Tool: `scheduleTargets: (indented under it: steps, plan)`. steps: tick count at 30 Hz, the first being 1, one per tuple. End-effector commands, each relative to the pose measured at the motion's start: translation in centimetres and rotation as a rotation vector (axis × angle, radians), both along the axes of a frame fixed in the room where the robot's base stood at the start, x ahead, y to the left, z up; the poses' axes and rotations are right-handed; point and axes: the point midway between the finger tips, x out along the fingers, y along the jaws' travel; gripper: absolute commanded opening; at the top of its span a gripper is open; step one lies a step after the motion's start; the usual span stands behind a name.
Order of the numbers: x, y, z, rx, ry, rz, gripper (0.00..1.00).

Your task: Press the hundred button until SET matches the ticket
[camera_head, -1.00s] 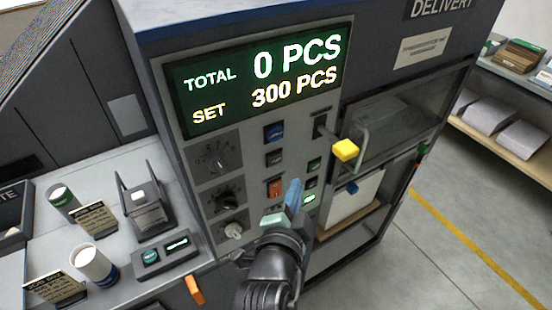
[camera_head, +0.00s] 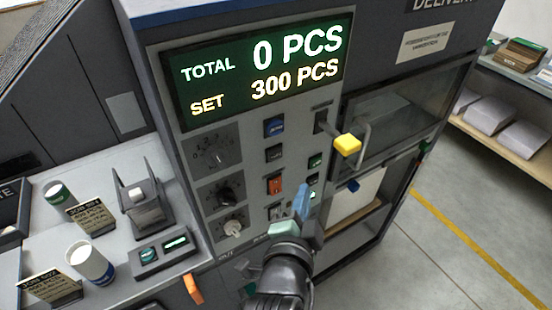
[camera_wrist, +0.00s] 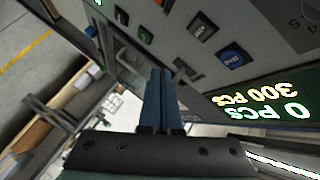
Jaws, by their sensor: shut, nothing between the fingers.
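The dark machine's display (camera_head: 262,75) reads TOTAL 0 PCS and SET 300 PCS. It also shows in the wrist view (camera_wrist: 262,112). Below it on the grey panel are a blue button (camera_head: 274,127), a dark button (camera_head: 273,154), a red switch (camera_head: 274,185) and green buttons (camera_head: 316,161). I cannot read which button is the hundred one.
A yellow-knobbed lever (camera_head: 347,143) sticks out right of the buttons, near a door handle. Knobs (camera_head: 228,195) sit left of the buttons. Open floor lies right.

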Motion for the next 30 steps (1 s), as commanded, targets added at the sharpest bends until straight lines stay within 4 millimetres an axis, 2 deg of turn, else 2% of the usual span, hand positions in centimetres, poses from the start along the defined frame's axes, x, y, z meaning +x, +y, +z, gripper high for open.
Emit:
scheduleTargets:
  steps: [6, 19, 23, 30]
  plan:
    - [-1.0, -0.7, 0.0, -0.006, -0.003, 0.005, 0.00]
    - [-1.0, -0.8, 0.2, -0.007, -0.004, 0.003, 0.00]
    - [-0.3, -0.3, 0.2, -0.006, -0.005, 0.005, 0.00]
    - [2.3, 1.7, 0.2, -0.006, -0.006, 0.006, 0.00]
